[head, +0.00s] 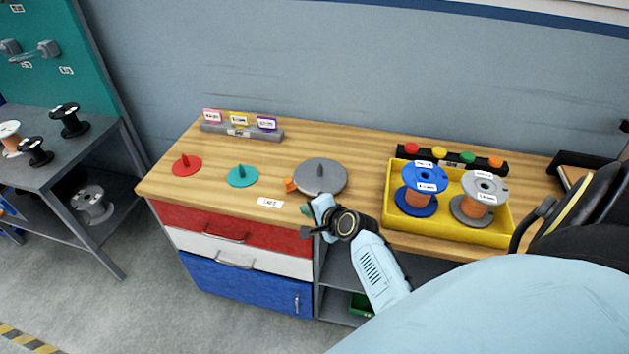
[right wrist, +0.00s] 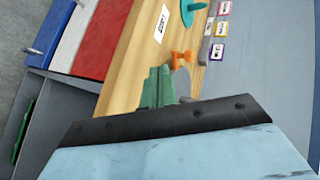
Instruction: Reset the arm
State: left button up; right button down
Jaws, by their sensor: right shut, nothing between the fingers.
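My right arm comes in from the lower right in the head view, and its gripper (head: 308,222) hangs at the front edge of the wooden workbench (head: 330,143). In the right wrist view the right gripper's fingers (right wrist: 158,88) are together with nothing between them. A small orange piece (head: 290,184) stands on the bench just beyond the gripper, apart from it; it also shows in the right wrist view (right wrist: 181,59). A grey disc with a peg (head: 320,177) lies beside the orange piece. My left gripper is in neither view.
A teal pegged disc (head: 242,177) and a red one (head: 187,166) lie to the left. A yellow tray (head: 451,235) holds a blue spool (head: 422,189) and a grey spool (head: 480,195). A label rack (head: 240,131) stands at the back. A grey shelf (head: 60,160) with spools stands far left.

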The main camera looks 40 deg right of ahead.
jog(key=shift+a+v, duration=0.15)
jog(key=shift+v, duration=0.7)
jog(key=shift+a+v, duration=0.1)
jog(key=shift+v, duration=0.75)
jog(key=s+a+f+n+g+b, duration=0.1)
jog(key=s+a+f+n+g, duration=0.15)
jog(key=s+f, duration=0.5)
jog(key=s+a+f+n+g, duration=0.2)
jog(key=s+a+f+n, duration=0.15)
jog(key=f, duration=0.65)
jog(key=s+a+f+n+g+b, duration=0.1)
jog(key=s+a+f+n+g, duration=0.2)
jog(key=s+f, duration=0.4)
jog(key=s+f+n+g, duration=0.1)
jog(key=s+f+n, duration=0.2)
jog(key=s, duration=0.5)
jog(key=s+f+n+g, duration=0.1)
jog(key=s+f+n, duration=0.3)
jog(key=s, duration=0.4)
jog(key=s+a+f+n+g+b, duration=0.1)
jog(key=s+f+n, duration=0.3)
jog(key=s, duration=0.4)
jog(key=shift+f, duration=0.7)
jog(key=shift+s+g, duration=0.2)
jog(key=shift+g, duration=0.05)
